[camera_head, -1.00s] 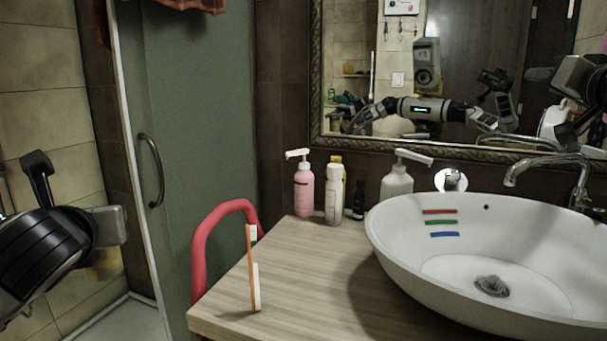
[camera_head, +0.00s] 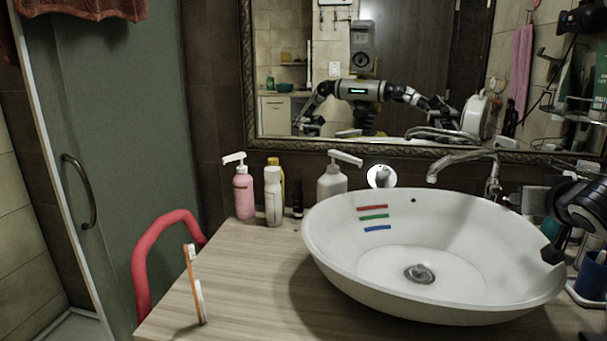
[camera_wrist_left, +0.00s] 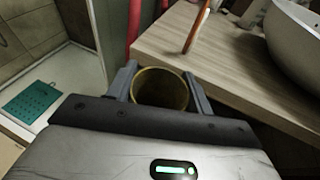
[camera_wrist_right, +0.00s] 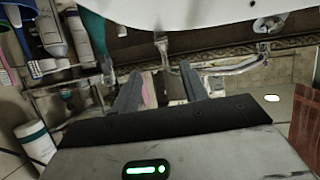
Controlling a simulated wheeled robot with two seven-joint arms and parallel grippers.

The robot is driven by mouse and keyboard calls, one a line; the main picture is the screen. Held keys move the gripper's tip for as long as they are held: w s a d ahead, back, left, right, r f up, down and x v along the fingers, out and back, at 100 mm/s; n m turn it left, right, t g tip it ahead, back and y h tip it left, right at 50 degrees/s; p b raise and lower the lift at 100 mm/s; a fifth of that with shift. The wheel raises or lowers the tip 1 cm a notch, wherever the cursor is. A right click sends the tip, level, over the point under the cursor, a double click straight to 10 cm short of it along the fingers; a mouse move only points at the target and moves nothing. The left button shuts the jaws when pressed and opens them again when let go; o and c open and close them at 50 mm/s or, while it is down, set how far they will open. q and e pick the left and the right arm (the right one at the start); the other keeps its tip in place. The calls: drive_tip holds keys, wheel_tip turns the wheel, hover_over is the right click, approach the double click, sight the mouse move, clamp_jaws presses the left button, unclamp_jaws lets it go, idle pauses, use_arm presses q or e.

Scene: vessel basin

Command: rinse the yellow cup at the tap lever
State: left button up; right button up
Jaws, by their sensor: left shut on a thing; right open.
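The yellow cup (camera_wrist_left: 158,90) is held in my left gripper (camera_wrist_left: 161,76), its open rim facing the camera, beside the counter's front edge in the left wrist view. The left gripper is outside the head view. A chrome tap (camera_head: 462,160) curves over the back right of the white basin (camera_head: 330,240). A round chrome fitting (camera_head: 380,176) sits on the wall left of it; I cannot tell which part is the lever. My right gripper (camera_wrist_right: 162,78) is open and empty. In the head view its dark body (camera_head: 585,208) is over the basin's right rim.
A blue cup (camera_head: 592,275) is at the far right.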

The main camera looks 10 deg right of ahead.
sight(508, 198)
use_arm(q)
wheel_tip(508, 198, up, 2)
drive_tip(key=shift+r+p, duration=0.1)
drive_tip(key=shift+p, duration=0.95)
use_arm(e)
drive_tip(key=x, duration=1.2)
drive_tip(key=shift+a+f, duration=0.1)
